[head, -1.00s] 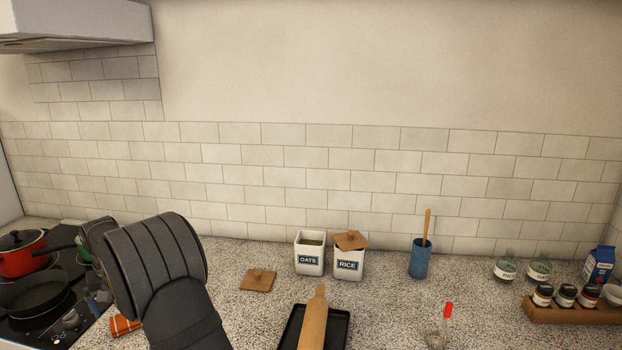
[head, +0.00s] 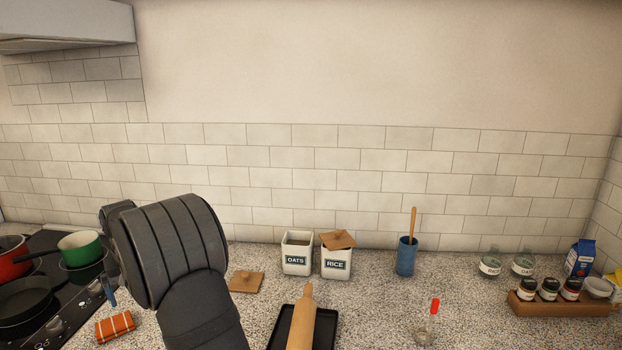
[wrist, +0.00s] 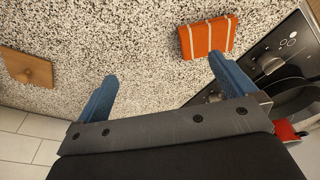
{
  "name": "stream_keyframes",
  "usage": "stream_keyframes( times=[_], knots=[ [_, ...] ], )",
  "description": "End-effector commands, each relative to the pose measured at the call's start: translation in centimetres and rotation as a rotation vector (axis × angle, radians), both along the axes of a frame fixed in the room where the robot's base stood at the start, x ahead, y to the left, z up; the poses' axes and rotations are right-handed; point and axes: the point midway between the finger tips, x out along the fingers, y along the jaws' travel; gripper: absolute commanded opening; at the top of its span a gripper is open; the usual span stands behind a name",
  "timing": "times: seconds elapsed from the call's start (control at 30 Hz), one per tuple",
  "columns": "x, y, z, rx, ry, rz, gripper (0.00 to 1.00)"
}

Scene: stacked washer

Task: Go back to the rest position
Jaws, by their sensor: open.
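My gripper shows in the wrist view (wrist: 165,95), with its two blue fingers spread apart and nothing between them. It is above the speckled counter (wrist: 120,35), between a wooden lid (wrist: 27,68) and an orange striped cloth (wrist: 206,37). In the head view my dark arm covers the left part of the counter. One blue fingertip (head: 109,291) shows beside the arm, near the orange cloth (head: 115,327). The rest of the gripper is hidden behind the arm there.
The stove (head: 50,300) at left holds a red pot (head: 11,257), a green pot (head: 80,250) and a dark pan. The oats canister (head: 296,254) is open; the rice canister (head: 336,263) has a tilted lid. A rolling pin (head: 303,320) lies on a black tray. A spice rack (head: 560,306) stands right.

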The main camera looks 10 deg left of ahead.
Motion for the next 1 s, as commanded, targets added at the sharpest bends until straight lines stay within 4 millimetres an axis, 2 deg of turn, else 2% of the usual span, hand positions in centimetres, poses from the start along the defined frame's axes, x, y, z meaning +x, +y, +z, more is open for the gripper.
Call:
stream_keyframes(
  times=[0.2,0.6,1.0],
  knots=[
    [1.6,-3.7,2.1,0.000,0.000,-0.011,1.00],
    [5.6,-10.5,3.2,0.000,0.000,-0.134,1.00],
    [8.5,-17.9,4.4,-0.001,0.001,-0.258,1.00]
  ],
)
